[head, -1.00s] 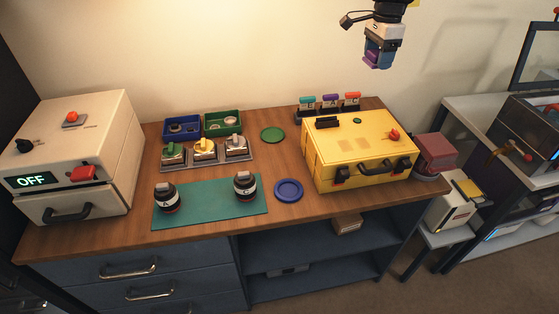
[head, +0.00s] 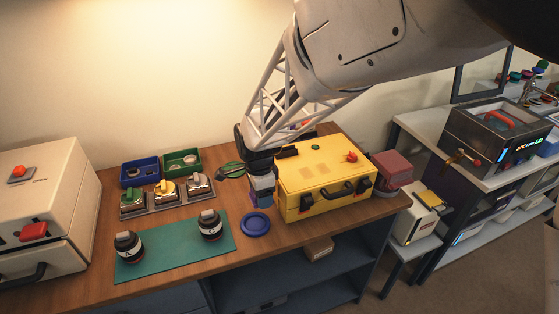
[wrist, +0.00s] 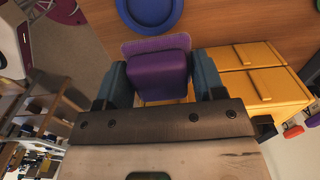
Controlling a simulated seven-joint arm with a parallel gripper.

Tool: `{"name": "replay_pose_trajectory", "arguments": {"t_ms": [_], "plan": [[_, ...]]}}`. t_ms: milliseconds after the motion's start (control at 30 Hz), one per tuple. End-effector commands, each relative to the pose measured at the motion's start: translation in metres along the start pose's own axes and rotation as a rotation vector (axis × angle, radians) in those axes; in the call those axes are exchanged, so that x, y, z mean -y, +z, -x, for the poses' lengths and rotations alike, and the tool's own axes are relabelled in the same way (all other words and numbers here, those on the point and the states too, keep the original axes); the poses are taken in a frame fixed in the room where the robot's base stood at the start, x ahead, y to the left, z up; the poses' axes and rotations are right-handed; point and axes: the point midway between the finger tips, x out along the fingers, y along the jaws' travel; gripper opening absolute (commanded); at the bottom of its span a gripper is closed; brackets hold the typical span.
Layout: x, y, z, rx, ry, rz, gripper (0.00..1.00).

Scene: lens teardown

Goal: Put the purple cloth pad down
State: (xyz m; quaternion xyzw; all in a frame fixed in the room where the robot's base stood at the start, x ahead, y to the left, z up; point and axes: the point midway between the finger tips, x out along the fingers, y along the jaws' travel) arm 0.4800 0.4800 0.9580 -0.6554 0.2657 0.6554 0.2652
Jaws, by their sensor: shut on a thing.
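The purple cloth pad (wrist: 155,46) is in my gripper (wrist: 162,80). In the wrist view its purple block-shaped grip sits between the two teal fingers, with a flat, lighter purple sheet at its far end. In the head view my gripper (head: 262,197) is low over the wooden bench, between the blue round dish (head: 256,224) and the left side of the yellow case (head: 325,185). The pad is mostly hidden there by the fingers. I cannot tell whether the pad touches the bench. The blue dish also shows in the wrist view (wrist: 151,10).
The yellow case stands close on the right of my gripper. A teal mat (head: 175,248) with two black lens-like parts and a tray of three coloured holders (head: 166,197) are to the left.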

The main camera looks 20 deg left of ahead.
Motion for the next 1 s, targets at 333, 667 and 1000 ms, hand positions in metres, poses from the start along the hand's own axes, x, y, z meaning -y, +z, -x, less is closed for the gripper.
{"name": "replay_pose_trajectory", "arguments": {"t_ms": [333, 667, 1000], "plan": [[-0.033, 0.02, -0.039, 0.0, 0.0, -0.014, 0.37], [-0.034, 0.02, -0.04, 0.0, -0.001, -0.016, 0.37], [-0.016, 0.02, -0.042, 0.0, -0.001, -0.016, 0.37]]}}
